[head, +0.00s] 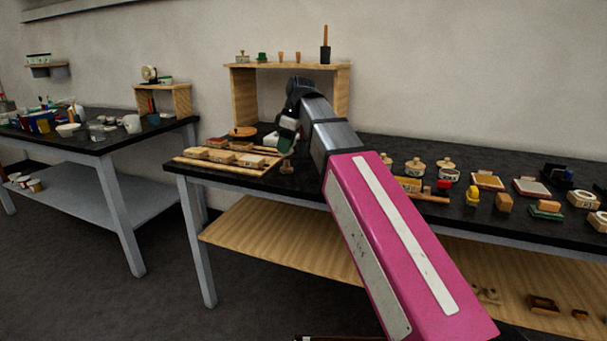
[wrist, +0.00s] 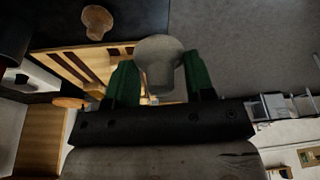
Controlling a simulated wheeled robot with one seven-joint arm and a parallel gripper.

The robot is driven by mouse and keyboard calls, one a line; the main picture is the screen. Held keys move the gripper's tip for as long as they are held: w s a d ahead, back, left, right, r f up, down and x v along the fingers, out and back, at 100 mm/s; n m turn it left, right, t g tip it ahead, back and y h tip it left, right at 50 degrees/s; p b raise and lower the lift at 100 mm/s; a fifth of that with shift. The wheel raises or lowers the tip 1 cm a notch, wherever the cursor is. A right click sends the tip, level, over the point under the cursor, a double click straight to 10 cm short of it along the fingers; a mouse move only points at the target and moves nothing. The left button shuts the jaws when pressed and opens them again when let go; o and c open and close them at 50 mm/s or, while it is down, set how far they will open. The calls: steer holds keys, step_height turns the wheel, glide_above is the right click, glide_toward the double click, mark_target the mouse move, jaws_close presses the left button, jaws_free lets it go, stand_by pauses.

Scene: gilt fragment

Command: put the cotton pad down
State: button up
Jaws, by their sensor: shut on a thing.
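The cotton pad (wrist: 158,60) is a pale grey, rounded piece in the wrist view, held between the two green fingers of my gripper (wrist: 159,78). The gripper is shut on it. In the head view my gripper (head: 285,138) hangs over the left end of the black table (head: 330,178), near the wooden tray (head: 222,164). In the wrist view the pad is apart from a small brown wooden knob (wrist: 96,22).
The brown knob (head: 287,167) stands on the table right of the tray. A wooden shelf stand (head: 243,95) rises at the back. Several small items crowd the table's right side.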

steer(key=shift+w+f, duration=0.15)
steer(key=shift+f, duration=0.05)
glide_above(309, 176)
steer(key=f, duration=0.4)
steer(key=d+f, duration=0.1)
steer(key=f, duration=0.1)
steer(key=shift+f, duration=2.3)
steer(key=shift+f, duration=0.1)
steer(key=o, duration=0.9)
steer(key=v, duration=1.2)
